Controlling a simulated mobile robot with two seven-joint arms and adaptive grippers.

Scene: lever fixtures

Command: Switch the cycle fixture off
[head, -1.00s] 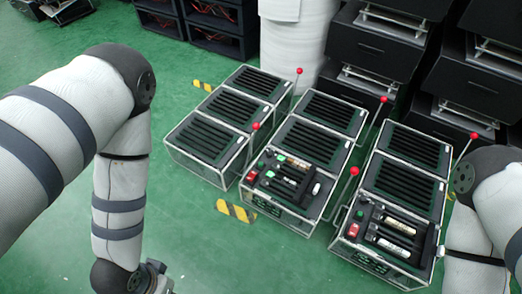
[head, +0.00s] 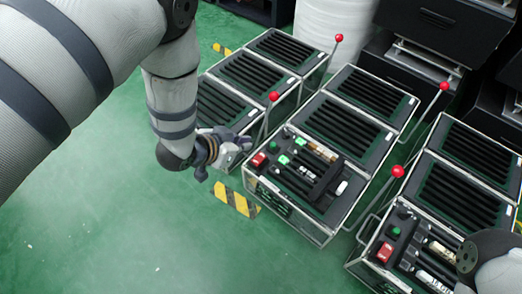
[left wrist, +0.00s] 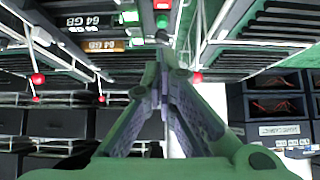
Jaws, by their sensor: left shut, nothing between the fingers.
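The task's fixture is among the metal-framed lever fixtures; I cannot read which one is the cycle fixture. The middle fixture (head: 340,124) has a red switch (head: 258,160), green parts and modules at its front. A lever with a red ball (head: 273,96) rises at its left side. My left gripper (head: 237,150) is shut and empty, beside the middle fixture's left edge, below that ball and apart from it. In the left wrist view its closed fingers (left wrist: 161,68) point toward a red switch (left wrist: 162,5) and a green one (left wrist: 162,20). My right gripper is out of view.
Another fixture (head: 246,70) stands at the left and a third (head: 470,160) at the right. Other red balls (head: 338,38) (head: 445,86) (head: 398,171) top their levers. Dark cabinets stand behind. The green floor (head: 130,230) at front left is clear.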

